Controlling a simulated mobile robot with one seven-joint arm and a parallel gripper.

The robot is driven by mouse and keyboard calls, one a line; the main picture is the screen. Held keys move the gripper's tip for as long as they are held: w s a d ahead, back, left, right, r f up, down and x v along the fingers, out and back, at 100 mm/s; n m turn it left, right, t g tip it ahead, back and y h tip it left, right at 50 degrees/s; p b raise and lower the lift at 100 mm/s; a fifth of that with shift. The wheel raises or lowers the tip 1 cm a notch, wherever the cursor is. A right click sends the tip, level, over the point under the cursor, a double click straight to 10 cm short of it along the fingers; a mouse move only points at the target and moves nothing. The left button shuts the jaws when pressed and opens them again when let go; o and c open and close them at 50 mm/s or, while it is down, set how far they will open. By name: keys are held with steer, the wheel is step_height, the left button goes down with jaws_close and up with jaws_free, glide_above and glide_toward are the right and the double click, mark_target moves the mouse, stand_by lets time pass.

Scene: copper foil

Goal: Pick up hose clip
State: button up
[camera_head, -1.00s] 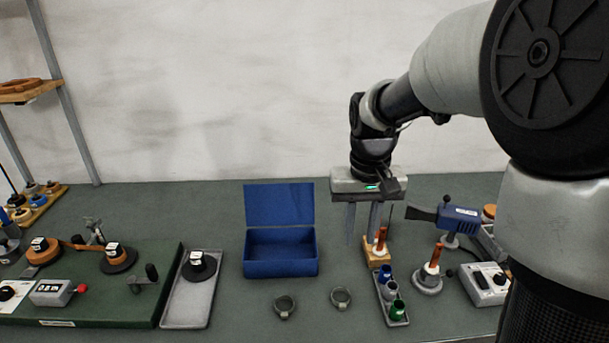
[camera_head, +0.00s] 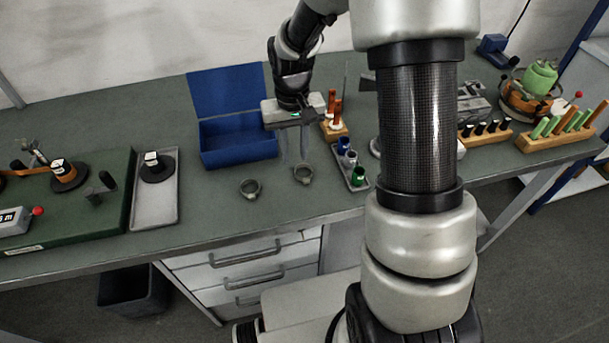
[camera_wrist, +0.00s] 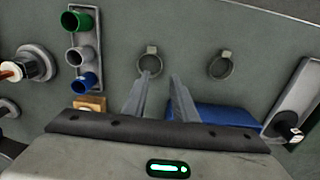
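Two grey ring-shaped hose clips, each with a small tab, lie flat on the green bench. The right clip (camera_head: 303,174) is just in front of my gripper (camera_head: 295,157). The left clip (camera_head: 250,188) lies farther to the left. In the wrist view the nearer clip (camera_wrist: 150,62) shows just beyond my gripper's fingertips (camera_wrist: 161,77), closer to the left finger, and the other clip (camera_wrist: 221,67) is to the right. My gripper points down, open and empty, with its fingers apart. Whether the fingertips are level with the clip I cannot tell.
An open blue box (camera_head: 238,140) stands behind the clips, left of my gripper. A small tray (camera_head: 356,184) with blue, white and green cups is to the right. A grey tray (camera_head: 155,207) with a black spool is at left. Bench around the clips is clear.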

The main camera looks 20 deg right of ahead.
mark_target(296, 176)
steer(key=shift+s+f, duration=0.2)
steer(key=shift+f, duration=1.2)
steer(key=shift+s+f, duration=0.15)
steer(key=shift+f, duration=1.2)
jaws_close()
